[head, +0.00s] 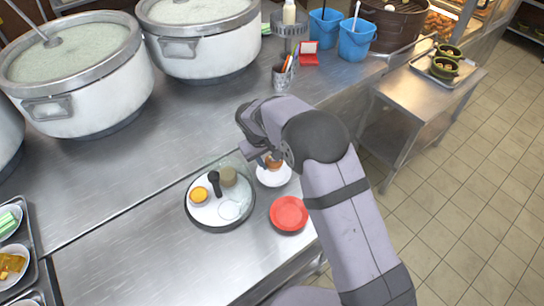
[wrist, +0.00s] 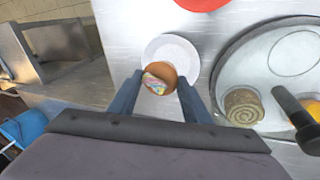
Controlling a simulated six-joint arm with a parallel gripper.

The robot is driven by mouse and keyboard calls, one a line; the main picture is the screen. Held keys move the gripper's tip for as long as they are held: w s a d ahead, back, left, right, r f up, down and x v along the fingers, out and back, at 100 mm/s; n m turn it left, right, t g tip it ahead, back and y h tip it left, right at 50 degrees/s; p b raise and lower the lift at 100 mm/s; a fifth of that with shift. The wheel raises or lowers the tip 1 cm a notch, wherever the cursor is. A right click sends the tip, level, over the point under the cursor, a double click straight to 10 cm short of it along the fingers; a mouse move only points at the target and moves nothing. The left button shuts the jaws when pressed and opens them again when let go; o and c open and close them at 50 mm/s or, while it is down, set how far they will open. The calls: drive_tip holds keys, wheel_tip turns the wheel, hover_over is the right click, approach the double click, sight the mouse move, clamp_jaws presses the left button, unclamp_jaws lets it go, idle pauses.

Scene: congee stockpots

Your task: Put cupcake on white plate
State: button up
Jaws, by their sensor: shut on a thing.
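My gripper (head: 264,160) is shut on the cupcake (head: 273,162), which has a brown wrapper and a pale, multicoloured top. In the wrist view the cupcake (wrist: 159,78) sits between my fingertips (wrist: 158,84). The white plate (head: 274,178) is on the steel counter under my gripper. It also shows in the wrist view (wrist: 171,47), where the cupcake overlaps its near part. I cannot tell whether the cupcake touches the plate or hangs just above it.
A round tray (head: 205,224) left of the plate holds a brown roll (head: 228,177), a black-handled item (head: 214,183) and an orange-topped item (head: 199,195). A red plate (head: 289,213) lies close by. Large pots (head: 82,85) stand farther back. The counter edge is to the right.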

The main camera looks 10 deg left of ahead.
drive_tip(key=shift+f+b, duration=1.15)
drive_tip(key=shift+f, duration=0.75)
drive_tip(key=shift+f+b, duration=0.35)
drive_tip(key=shift+f, duration=0.05)
drive_tip(key=o, duration=1.1)
drive_tip(key=shift+c, duration=1.3)
drive_tip(key=shift+r, duration=0.15)
drive_tip(key=shift+p+v, duration=1.45)
drive_tip(key=shift+v, duration=0.95)
drive_tip(key=shift+s+a, duration=0.1)
